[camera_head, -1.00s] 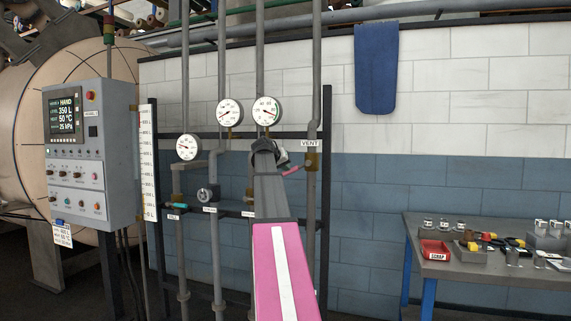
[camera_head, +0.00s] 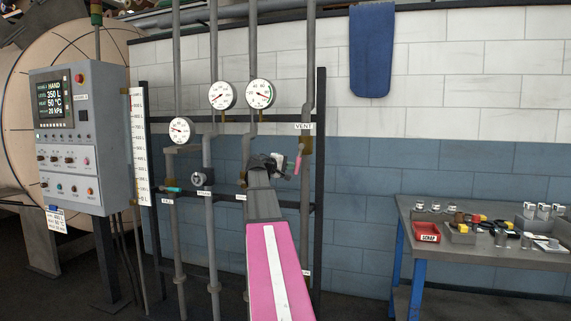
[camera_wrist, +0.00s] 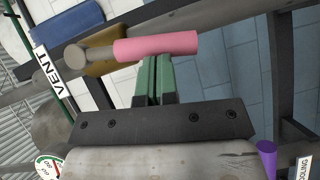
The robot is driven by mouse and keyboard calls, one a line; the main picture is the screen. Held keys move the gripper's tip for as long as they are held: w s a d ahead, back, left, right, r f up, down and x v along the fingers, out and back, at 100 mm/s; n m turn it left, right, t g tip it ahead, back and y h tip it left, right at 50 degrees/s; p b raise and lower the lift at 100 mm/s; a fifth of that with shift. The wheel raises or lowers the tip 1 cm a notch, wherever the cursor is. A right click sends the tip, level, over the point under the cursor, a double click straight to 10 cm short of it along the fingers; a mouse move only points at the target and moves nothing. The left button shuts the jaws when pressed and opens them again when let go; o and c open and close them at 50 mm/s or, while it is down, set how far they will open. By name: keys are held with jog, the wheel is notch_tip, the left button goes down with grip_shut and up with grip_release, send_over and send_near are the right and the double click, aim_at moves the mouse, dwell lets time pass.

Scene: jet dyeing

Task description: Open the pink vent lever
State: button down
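The pink vent lever (camera_head: 298,164) is on the vent pipe below the VENT label (camera_head: 304,127); it stands nearly upright in the head view. In the wrist view the pink lever (camera_wrist: 156,47) runs sideways from its grey hub and brass valve body (camera_wrist: 105,58). My gripper (camera_head: 283,162) is just left of the lever. In the wrist view the green fingers of my gripper (camera_wrist: 157,62) are together, with only a thin line between them. Their tips are at the lever's near side and appear to touch it; the lever is not between them.
Pressure gauges (camera_head: 222,95) and grey pipes (camera_head: 209,240) stand left of my arm. A control panel (camera_head: 84,135) is at the left and reads 20 kPa. A workbench (camera_head: 480,255) with a red scrap tray (camera_head: 426,232) is at the right. A blue towel (camera_head: 371,50) hangs on the wall.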

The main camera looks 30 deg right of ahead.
jog(key=shift+s+d+f+n+h, duration=0.3)
jog(key=shift+s+d+f, duration=0.05)
jog(key=shift+s+d, duration=0.25)
jog(key=shift+s, duration=0.1)
dwell(0.4)
jog(key=w+a, duration=0.1)
jog(key=a, duration=1.2)
jog(key=shift+w, duration=0.15)
